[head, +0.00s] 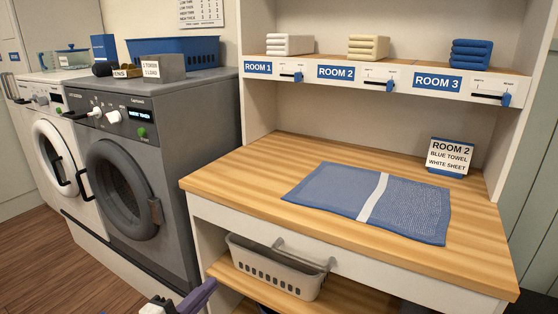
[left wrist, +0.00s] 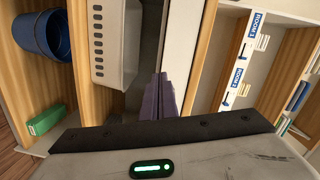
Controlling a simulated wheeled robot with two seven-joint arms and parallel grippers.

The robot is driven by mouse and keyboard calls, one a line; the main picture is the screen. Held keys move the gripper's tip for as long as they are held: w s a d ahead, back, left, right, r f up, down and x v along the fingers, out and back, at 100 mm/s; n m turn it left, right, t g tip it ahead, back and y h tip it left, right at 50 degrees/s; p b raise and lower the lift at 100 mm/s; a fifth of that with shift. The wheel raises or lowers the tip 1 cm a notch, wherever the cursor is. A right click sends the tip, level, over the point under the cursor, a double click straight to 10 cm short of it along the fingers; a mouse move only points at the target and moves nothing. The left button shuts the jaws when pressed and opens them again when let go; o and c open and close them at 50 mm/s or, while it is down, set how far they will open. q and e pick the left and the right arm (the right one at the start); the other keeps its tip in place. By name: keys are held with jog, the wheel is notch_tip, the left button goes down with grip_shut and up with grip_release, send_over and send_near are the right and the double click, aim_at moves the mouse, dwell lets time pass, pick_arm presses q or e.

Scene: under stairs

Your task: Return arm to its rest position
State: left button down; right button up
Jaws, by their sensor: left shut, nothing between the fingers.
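My left gripper (head: 208,286) shows at the bottom edge of the head view, low in front of the lower shelf and the grey washer. Only its purple fingers and a bit of the hand are in the picture. In the left wrist view its purple fingers (left wrist: 165,97) are together with nothing between them. My right gripper is in neither view.
A wooden counter (head: 270,160) holds a blue towel (head: 330,188) with a white stripe and a Room 2 sign (head: 451,155). A grey basket (head: 270,265) sits on the lower shelf. Washers (head: 125,185) stand left. The left wrist view shows a blue bucket (left wrist: 42,38).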

pick_arm(q)
jog(key=s+d+f+n+g+y+p, duration=0.1)
jog(key=s+f+n, duration=0.3)
jog(key=s, duration=0.5)
jog(key=s+d+f+n+g+y+p, duration=0.1)
jog(key=s+f+n+g, duration=0.3)
jog(key=s+n, duration=0.3)
jog(key=s+d+f+n+g+y+p, duration=0.1)
jog(key=s+d+f+n+g, duration=0.1)
jog(key=s+f+n, duration=0.4)
jog(key=s, duration=0.4)
jog(key=shift+s+f+y+p, duration=0.2)
jog(key=shift+s+y+p, duration=0.2)
